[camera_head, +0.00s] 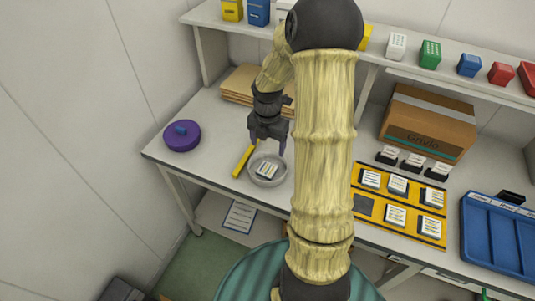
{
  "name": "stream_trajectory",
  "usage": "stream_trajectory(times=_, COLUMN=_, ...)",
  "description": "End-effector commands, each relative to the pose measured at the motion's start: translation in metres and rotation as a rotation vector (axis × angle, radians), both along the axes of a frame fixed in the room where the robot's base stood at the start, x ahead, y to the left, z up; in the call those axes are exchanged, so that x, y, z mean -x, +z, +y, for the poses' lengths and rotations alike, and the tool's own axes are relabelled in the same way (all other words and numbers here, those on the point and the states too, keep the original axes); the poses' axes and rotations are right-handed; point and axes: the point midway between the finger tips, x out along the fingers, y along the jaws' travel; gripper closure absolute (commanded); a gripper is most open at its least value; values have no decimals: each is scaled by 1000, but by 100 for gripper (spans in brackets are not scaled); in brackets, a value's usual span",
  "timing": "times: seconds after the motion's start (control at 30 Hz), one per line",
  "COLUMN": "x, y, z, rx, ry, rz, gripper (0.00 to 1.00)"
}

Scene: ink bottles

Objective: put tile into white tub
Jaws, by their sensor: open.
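A small dark tile with a white lined face (267,171) lies inside the round whitish tub (282,178) on the table, left of my arm. My gripper (267,149) points down just above and behind the tub. Its jaws are open, with a finger on each side and nothing seen between them. The gripper appears apart from the tile, though the exact height is hard to tell. More such tiles (397,185) sit in a yellow board (381,228) to the right, where one dark spot (363,205) holds no tile.
A yellow bar (243,161) lies left of the tub, and a purple round item (182,136) farther left. Cardboard sheets (238,84) lie behind. A cardboard box (428,122), dark stamps (412,162) and a blue tray (497,235) stand right. A shelf (465,80) runs above.

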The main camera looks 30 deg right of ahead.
Motion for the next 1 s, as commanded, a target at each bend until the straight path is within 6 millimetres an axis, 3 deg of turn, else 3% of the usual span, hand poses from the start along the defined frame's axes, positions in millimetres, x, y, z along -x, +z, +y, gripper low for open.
stream_trajectory(times=0.17, x=0, y=11, z=0, rx=0, ry=-1, rz=0, gripper=24)
stream_trajectory(times=0.77, x=1, y=12, z=2, rx=0, ry=-18, rz=-1, gripper=24)
stream_trajectory(times=1.0, x=13, y=25, z=27, rx=13, ry=-284, rz=-28, gripper=24)
